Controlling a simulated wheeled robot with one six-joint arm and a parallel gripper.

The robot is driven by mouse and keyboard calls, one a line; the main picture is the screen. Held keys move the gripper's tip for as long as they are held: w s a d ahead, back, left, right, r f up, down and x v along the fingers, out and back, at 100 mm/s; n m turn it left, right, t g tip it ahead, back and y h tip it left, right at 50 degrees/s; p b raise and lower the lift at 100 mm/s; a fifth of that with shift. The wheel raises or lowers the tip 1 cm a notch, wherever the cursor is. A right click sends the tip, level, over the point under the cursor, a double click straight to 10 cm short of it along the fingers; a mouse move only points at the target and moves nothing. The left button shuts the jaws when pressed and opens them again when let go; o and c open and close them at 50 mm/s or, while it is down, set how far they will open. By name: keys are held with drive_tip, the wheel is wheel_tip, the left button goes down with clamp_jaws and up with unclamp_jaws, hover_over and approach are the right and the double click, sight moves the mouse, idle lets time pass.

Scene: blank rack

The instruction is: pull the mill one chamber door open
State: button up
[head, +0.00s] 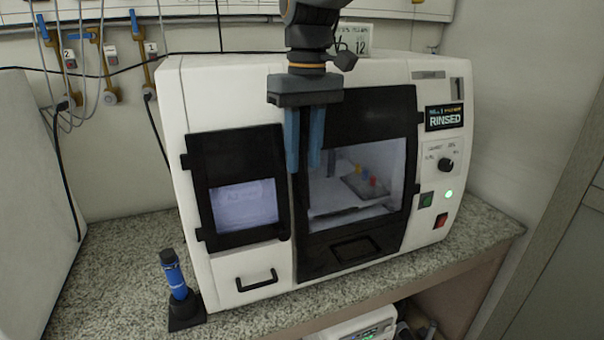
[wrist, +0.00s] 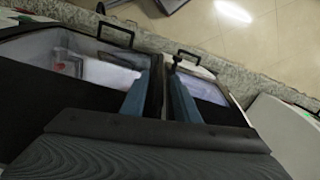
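The mill (head: 230,105) is a white machine marked 1, with a lit label reading RINSED. Its chamber door (head: 404,125) is black-framed with a large window and looks shut. Its black bar handle (head: 352,248) is low on the door; a handle also shows upper left in the wrist view (wrist: 115,30). My gripper (head: 304,165) points down in front of the door's upper left part, well above the handle. Its two blue fingers are apart, and the wrist view (wrist: 160,105) shows nothing held between them. The gripper hides part of the door's left edge.
Left of the chamber door are a smaller black-framed screen panel (head: 240,155) and a drawer with a handle (head: 258,281). A blue tool in a black stand (head: 175,285) stands on the speckled counter (head: 120,245). A knob (head: 445,165) and switches are at right.

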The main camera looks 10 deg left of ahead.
sight(303, 172)
drive_tip(key=shift+f+p, duration=0.4)
drive_tip(key=shift+f, duration=1.85)
clamp_jaws()
